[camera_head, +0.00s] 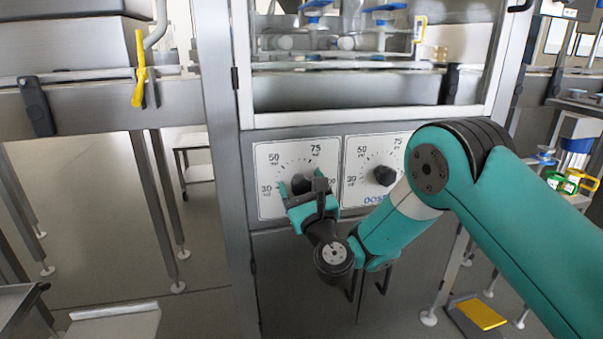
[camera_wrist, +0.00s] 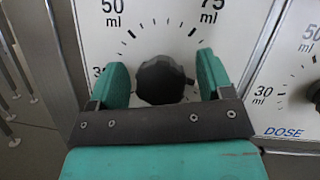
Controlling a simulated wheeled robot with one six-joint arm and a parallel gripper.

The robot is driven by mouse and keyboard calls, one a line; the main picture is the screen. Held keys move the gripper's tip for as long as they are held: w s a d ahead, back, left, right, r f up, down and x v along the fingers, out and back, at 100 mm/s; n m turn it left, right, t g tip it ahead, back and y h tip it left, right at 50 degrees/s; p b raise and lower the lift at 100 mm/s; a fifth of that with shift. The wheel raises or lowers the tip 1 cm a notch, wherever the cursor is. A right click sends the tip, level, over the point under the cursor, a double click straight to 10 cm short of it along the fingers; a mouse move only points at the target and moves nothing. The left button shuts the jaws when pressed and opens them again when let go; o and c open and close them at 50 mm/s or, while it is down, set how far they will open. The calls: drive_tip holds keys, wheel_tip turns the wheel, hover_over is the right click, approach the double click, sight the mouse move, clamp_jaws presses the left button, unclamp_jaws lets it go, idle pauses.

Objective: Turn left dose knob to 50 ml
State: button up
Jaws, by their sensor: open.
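The left dose knob (camera_head: 301,184) is a dark round knob on a white dial plate (camera_head: 268,157) marked 30, 50 and 75 ml. It also shows in the wrist view (camera_wrist: 160,80), where the 50 mark is up and to its left and the 75 mark up and to its right. My gripper (camera_head: 308,202) is in front of this dial. In the wrist view my gripper (camera_wrist: 162,82) is open, with one teal finger on each side of the knob and a gap to it. The knob's lower part is hidden by my gripper.
A second dial with a dark knob (camera_head: 385,175) is just to the right, labelled DOSE. A window frame (camera_head: 365,117) lies above both dials. A steel post (camera_head: 222,150) stands to the left. A yellow handle (camera_head: 139,80) hangs at upper left.

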drive_tip(key=shift+w, duration=0.1)
drive_tip(key=c, duration=0.9)
drive_tip(key=shift+f+n+g+y, duration=0.1)
drive_tip(key=shift+n+g+y, duration=0.45)
drive_tip(key=shift+n, duration=1.05)
drive_tip(key=shift+a+n+g+y, duration=0.1)
drive_tip(key=shift+n+g+y, duration=0.2)
drive_tip(key=shift+n, duration=0.2)
drive_tip(key=s+a+r+n+y, duration=0.1)
drive_tip(key=s+a+r+n+g+p, duration=0.1)
drive_tip(key=shift+s+a+r+n+y, duration=0.15)
drive_tip(key=shift+s+a+n+y, duration=0.15)
drive_tip(key=shift+a+n+y, duration=0.1)
drive_tip(key=s+a+n+g+y, duration=0.1)
drive_tip(key=s+a, duration=0.1)
drive_tip(key=a, duration=0.1)
drive_tip(key=shift+s, duration=0.15)
drive_tip(key=c, duration=0.5)
drive_tip(key=o, duration=0.4)
drive_tip(key=shift+s+a, duration=0.1)
drive_tip(key=shift+a, duration=0.2)
drive_tip(key=o, duration=1)
drive_tip(key=shift+d, duration=0.25)
